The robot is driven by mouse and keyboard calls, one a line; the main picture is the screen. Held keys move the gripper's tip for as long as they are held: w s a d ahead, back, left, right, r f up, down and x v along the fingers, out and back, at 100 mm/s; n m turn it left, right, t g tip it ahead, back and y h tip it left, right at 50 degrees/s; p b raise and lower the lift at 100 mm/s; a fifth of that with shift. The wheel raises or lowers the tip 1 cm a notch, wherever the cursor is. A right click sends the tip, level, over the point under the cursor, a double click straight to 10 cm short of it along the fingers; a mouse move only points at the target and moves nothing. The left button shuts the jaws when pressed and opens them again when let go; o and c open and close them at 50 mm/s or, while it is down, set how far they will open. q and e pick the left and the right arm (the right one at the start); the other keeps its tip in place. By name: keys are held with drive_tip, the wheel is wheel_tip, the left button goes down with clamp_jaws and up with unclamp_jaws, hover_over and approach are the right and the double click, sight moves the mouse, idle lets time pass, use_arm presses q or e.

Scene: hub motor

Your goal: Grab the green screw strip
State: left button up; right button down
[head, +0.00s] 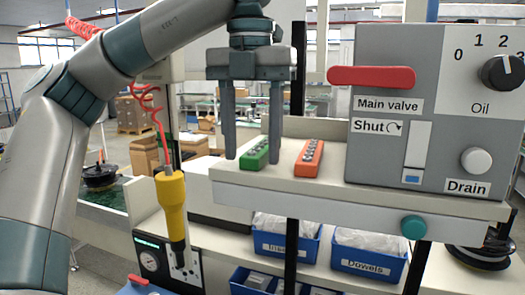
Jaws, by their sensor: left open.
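The green screw strip (254,155) lies on a light shelf, near its left end, with a row of screws along its top. An orange screw strip (309,158) lies to the right of it. My left gripper (252,158) points down from above with its two fingers apart. One finger shows to the left of the green strip and the other to its right, in front of part of it. Nothing is held between the fingers. I cannot tell whether the fingers touch the strip. My right gripper is not in view.
A grey panel (398,143) with a red main valve lever (371,77) and an oil knob stands on the shelf (330,190) at right. A yellow tool (171,208) hangs on a red coiled hose at left. Blue bins (368,262) sit below the shelf.

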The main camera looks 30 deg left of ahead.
use_arm(q)
drive_tip(key=c, duration=1.2)
drive_tip(key=shift+o, duration=0.2)
drive_tip(key=shift+r, duration=0.1)
wheel_tip(320, 180, up, 10)
